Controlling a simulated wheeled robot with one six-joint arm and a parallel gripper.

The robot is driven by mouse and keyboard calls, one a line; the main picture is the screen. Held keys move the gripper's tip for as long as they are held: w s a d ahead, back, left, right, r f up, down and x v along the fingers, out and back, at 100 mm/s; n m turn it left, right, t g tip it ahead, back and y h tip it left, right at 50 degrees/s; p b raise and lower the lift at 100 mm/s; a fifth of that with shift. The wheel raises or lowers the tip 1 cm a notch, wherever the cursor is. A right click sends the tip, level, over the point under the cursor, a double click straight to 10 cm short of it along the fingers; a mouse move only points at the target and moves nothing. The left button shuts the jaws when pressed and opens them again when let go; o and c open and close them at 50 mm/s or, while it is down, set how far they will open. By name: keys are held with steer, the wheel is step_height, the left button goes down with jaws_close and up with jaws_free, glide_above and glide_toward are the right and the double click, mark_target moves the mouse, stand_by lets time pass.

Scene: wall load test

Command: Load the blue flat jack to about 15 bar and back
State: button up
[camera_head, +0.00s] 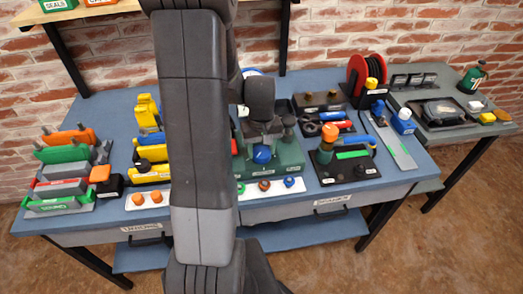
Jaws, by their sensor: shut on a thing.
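My gripper (262,143) points down over the green block (284,172) in the middle of the bench. It is shut on the round blue knob (262,155), which shows just below the fingertips. A white strip in front of the block carries a green, a red and a blue button-like piece (290,182). A rounded blue and white edge (251,71) shows behind my arm. My arm hides much of the bench centre, and I cannot make out a flat jack or any pressure reading.
A rack of coloured plates (66,147) stands at the left, with yellow pieces (149,112) beside it. A red hose reel (367,72) stands at the back right. A brick wall is behind.

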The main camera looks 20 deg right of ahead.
mark_target(262, 151)
steer(key=m+b, duration=0.1)
steer(key=m, duration=0.3)
steer(key=shift+m, duration=0.3)
steer(key=shift+m+b, duration=0.4)
steer(key=shift+m, duration=1.9)
steer(key=o, duration=1)
steer(key=shift+r, duration=0.1)
step_height(262, 151, up, 14)
steer(key=shift+f, duration=0.15)
